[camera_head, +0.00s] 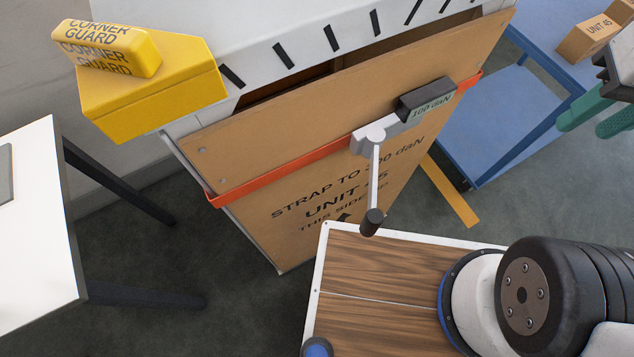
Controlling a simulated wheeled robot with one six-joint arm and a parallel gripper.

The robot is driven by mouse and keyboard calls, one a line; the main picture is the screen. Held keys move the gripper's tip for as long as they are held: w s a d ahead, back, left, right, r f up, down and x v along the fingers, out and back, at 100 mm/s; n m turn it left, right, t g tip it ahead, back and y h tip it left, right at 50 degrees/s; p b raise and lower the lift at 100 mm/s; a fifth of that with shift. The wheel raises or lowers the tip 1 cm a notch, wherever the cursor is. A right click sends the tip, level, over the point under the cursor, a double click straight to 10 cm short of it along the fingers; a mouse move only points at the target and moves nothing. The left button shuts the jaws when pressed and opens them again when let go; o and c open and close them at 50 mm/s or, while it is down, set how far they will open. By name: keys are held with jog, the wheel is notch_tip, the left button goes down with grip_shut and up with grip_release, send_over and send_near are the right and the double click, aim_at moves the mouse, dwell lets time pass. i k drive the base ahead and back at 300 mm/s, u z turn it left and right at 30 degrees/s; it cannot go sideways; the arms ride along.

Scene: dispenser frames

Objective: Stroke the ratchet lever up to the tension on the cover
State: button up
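The brown cover (300,195) leans at a tilt against a white unit, with printed text that includes "STRAP TO" and "UNIT". An orange strap (280,172) runs across it. The grey ratchet (368,138) sits on the strap. Its lever (375,180) hangs down, ending in a dark knob (372,222). A dark box on the ratchet has a display (432,105) that seems to read "100 daN". What seems to be my gripper, with teal fingers (596,119), is at the right edge, partly cut off, well away from the lever. Its opening is unclear.
A yellow corner guard (150,95) sits on the unit's left corner. A white table (40,220) stands at left. A blue cart (500,120) with a small box (590,38) is behind at right. My wood-topped base (370,290) lies below the lever.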

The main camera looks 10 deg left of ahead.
aim_at(374, 219)
jog(key=u, duration=2)
jog(key=k, duration=1.1)
jog(key=z, duration=0.7)
